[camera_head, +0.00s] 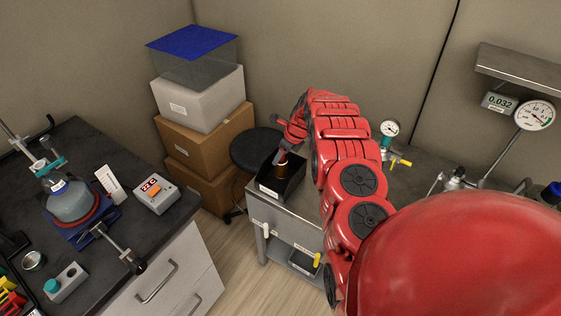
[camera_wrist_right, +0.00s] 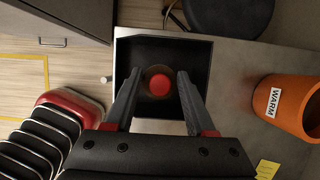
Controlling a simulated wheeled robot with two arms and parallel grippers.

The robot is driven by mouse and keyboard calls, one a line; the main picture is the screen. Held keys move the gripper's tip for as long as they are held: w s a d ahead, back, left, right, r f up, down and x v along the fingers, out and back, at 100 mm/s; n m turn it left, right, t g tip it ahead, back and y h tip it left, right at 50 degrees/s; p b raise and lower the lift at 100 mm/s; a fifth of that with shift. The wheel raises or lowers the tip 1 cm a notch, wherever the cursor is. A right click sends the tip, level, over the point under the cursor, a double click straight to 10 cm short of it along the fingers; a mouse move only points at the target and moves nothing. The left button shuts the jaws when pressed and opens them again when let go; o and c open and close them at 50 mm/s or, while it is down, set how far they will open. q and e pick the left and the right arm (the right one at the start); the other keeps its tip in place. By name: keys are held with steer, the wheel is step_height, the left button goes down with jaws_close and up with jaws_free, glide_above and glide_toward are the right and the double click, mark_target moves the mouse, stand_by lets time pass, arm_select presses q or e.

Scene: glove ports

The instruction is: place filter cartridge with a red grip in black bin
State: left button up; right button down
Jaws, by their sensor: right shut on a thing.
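The filter cartridge shows end-on in the right wrist view as a round red grip (camera_wrist_right: 160,85) with a dark brownish rim around it. In the head view its brown body (camera_head: 282,158) shows just below my right gripper (camera_head: 281,149). My right gripper also shows in the right wrist view (camera_wrist_right: 160,78), with its two fingers on either side of the cartridge, shut on it. The black bin (camera_head: 268,187) stands on the grey cart; its rim and walls (camera_wrist_right: 203,50) surround the cartridge in the right wrist view. Whether the cartridge touches the bin floor is hidden. My left gripper is out of view.
The grey cart (camera_head: 284,217) carries the bin near its left end. An orange cup marked WARM (camera_wrist_right: 290,105) stands to the right of the bin. A black stool (camera_head: 257,149) is behind the cart. A dark bench (camera_head: 125,225) with equipment is at left.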

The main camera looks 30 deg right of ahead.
mark_target(282, 160)
steer(key=shift+s+f+p, duration=0.1)
steer(key=shift+f+p, duration=0.35)
steer(key=shift+f, duration=1.25)
steer(key=shift+a+f+b, duration=0.1)
steer(key=shift+f+b, duration=0.1)
steer(key=shift+b, duration=0.1)
steer(key=shift+c, duration=1.2)
jaws_free()
steer(key=shift+r, duration=0.15)
